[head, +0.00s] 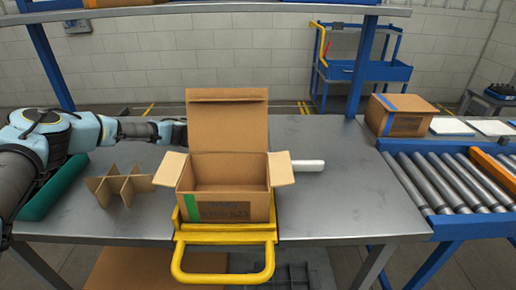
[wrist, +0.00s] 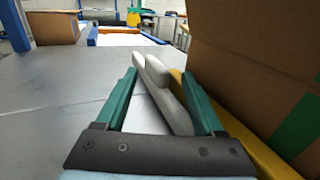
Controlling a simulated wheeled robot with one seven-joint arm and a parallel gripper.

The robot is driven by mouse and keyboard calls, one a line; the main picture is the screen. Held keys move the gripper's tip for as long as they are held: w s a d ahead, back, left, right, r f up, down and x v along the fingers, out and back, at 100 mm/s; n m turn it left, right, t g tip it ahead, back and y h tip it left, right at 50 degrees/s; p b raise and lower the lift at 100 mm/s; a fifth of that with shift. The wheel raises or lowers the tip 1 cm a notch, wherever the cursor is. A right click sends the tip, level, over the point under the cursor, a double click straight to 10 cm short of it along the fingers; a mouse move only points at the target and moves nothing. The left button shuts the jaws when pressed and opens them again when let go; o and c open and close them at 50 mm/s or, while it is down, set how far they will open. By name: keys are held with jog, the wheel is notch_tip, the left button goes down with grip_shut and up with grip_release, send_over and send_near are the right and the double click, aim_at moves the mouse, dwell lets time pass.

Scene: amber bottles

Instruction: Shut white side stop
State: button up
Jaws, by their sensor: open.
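The white side stop (head: 308,165) sticks out to the right from behind the open cardboard box (head: 230,205) in the head view. In the wrist view the white stop (wrist: 172,108) shows as a long pale bar with a shorter rounded piece, beside the yellow frame (wrist: 250,145). My gripper (wrist: 158,76) is open, with its teal fingers on either side of the stop in the picture. Whether either finger touches it I cannot tell. In the head view my arm reaches in from the left, and the raised box lid hides my gripper.
The box stands on a yellow frame with a front handle (head: 222,278). A cardboard divider (head: 118,186) stands on the table to the left. A roller conveyor (head: 450,180) and a closed box (head: 398,116) are at the right. The table between is clear.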

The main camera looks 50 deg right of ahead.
jog(key=shift+p+x, duration=0.7)
jog(key=shift+x, duration=1.7)
jog(key=c, duration=1.1)
grip_shut()
